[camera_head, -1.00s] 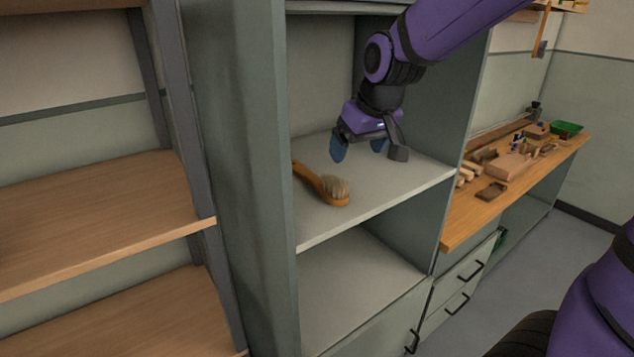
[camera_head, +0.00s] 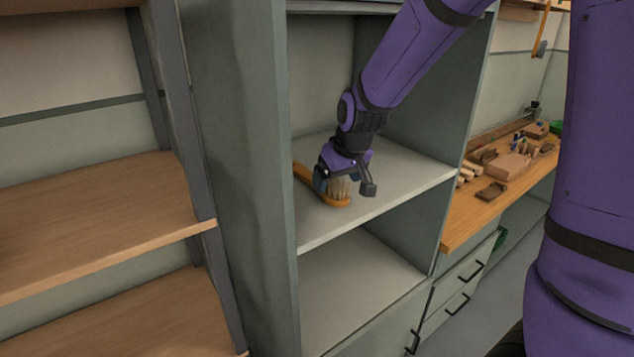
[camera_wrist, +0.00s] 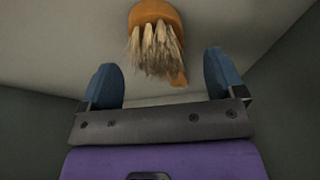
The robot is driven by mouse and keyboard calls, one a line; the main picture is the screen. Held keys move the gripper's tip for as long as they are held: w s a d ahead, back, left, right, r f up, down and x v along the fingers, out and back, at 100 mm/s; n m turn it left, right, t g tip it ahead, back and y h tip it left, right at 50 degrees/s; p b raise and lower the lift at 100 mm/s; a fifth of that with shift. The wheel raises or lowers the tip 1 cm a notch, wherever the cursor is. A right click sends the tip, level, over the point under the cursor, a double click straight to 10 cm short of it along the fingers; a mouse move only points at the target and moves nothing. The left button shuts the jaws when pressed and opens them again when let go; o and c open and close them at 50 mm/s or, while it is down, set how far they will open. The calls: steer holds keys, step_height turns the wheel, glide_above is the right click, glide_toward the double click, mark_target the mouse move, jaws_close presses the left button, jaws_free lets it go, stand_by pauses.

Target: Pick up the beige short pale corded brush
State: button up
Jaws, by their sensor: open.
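The brush (camera_head: 337,202) lies on the cabinet's grey shelf, with an orange-brown wooden handle and pale beige bristle tufts pointing up. Its handle runs back to the left and is partly hidden behind my gripper (camera_head: 338,184). In the wrist view the brush (camera_wrist: 156,42) shows at the top centre, its bristles lying ahead of and between the lines of the two blue fingertips. My gripper (camera_wrist: 164,82) is open and empty there. In the head view it is low over the brush; whether it touches the brush I cannot tell.
The grey shelf (camera_head: 398,192) is bare to the right of the brush. Cabinet side walls (camera_head: 245,150) stand close on both sides. A wooden workbench (camera_head: 470,217) with wood blocks and tools is at the right, and wooden shelves (camera_head: 100,210) are at the left.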

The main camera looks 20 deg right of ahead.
steer(key=shift+x, duration=1.5)
steer(key=c, duration=1)
steer(key=shift+c, duration=0.2)
steer(key=shift+r, duration=0.2)
